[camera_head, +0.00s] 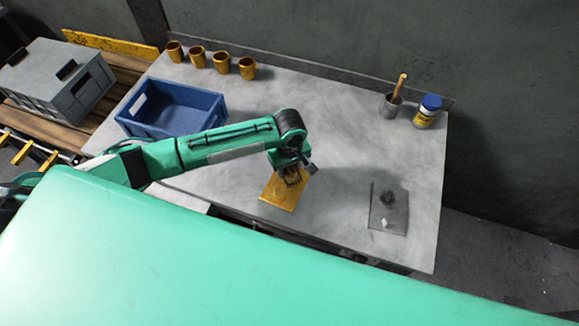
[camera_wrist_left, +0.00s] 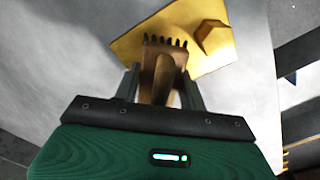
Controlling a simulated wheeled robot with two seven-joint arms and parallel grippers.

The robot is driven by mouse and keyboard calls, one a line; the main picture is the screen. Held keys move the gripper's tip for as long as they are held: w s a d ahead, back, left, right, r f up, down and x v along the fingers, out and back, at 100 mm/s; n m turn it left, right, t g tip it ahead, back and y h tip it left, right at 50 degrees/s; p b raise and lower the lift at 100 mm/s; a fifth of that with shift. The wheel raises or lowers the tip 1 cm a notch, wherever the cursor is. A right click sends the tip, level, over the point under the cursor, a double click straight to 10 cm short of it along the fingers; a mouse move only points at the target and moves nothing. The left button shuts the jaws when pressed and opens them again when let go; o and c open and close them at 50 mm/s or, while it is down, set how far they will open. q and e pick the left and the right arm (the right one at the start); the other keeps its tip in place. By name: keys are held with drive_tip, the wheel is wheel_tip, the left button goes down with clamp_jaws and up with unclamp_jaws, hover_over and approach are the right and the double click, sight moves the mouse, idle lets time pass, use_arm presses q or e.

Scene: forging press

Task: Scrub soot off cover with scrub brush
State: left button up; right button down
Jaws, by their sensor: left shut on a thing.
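The cover is a flat yellow plate (camera_head: 281,194) lying on the grey table, below my left gripper. In the left wrist view the cover (camera_wrist_left: 212,62) shows a raised yellow block on it. My left gripper (camera_head: 296,173) is shut on the wooden scrub brush (camera_wrist_left: 163,75), whose dark bristles point over the cover. In the head view the brush is mostly hidden by the gripper. I cannot tell whether the bristles touch the cover. No clear soot shows on the visible part of the cover. My right gripper is out of view.
A blue crate (camera_head: 172,121) stands at the table's left, with several yellow cups (camera_head: 222,62) behind it. A grey cup (camera_head: 390,106) with a wooden handle and a blue-lidded jar (camera_head: 427,112) stand back right.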

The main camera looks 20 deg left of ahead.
use_arm(q)
drive_tip(key=shift+f, duration=0.45)
drive_tip(key=shift+f, duration=0.55)
